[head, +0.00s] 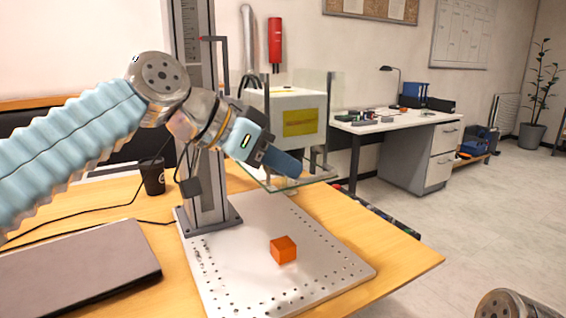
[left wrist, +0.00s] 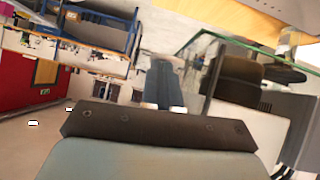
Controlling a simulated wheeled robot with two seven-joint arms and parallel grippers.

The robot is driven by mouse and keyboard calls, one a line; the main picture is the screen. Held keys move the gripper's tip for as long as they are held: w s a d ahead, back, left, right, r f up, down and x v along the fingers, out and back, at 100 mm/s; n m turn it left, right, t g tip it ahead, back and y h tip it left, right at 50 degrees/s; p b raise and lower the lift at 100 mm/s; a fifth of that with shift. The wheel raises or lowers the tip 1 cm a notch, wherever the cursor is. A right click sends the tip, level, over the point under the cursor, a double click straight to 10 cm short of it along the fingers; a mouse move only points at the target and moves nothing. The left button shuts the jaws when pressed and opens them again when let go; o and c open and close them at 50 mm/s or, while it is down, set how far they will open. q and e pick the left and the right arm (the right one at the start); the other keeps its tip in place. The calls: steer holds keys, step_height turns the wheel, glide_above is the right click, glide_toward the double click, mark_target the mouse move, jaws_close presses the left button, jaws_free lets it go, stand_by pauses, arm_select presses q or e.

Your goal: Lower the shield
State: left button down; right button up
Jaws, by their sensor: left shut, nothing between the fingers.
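The shield (head: 318,179) is a clear glass cover with thin greenish edges, around the white laser head (head: 285,115) in the head view. Its lower edge hangs above the perforated base plate, leaving a gap. My left gripper (head: 292,166) is shut and empty, its blue fingers at the lower part of the shield. I cannot tell whether they touch the glass. In the left wrist view the shut fingers (left wrist: 165,82) are in the middle, and a green glass edge (left wrist: 207,40) runs beside them. My right gripper is out of view.
The column (head: 207,190) stands on the perforated plate (head: 225,270), where an orange cube (head: 284,249) lies. A closed laptop (head: 80,280) and a dark cup (head: 152,177) are at left on the wooden table. The plate's front is clear.

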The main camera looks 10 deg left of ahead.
arm_select(q)
step_height(320, 180, down, 18)
steer(key=b, duration=1.4)
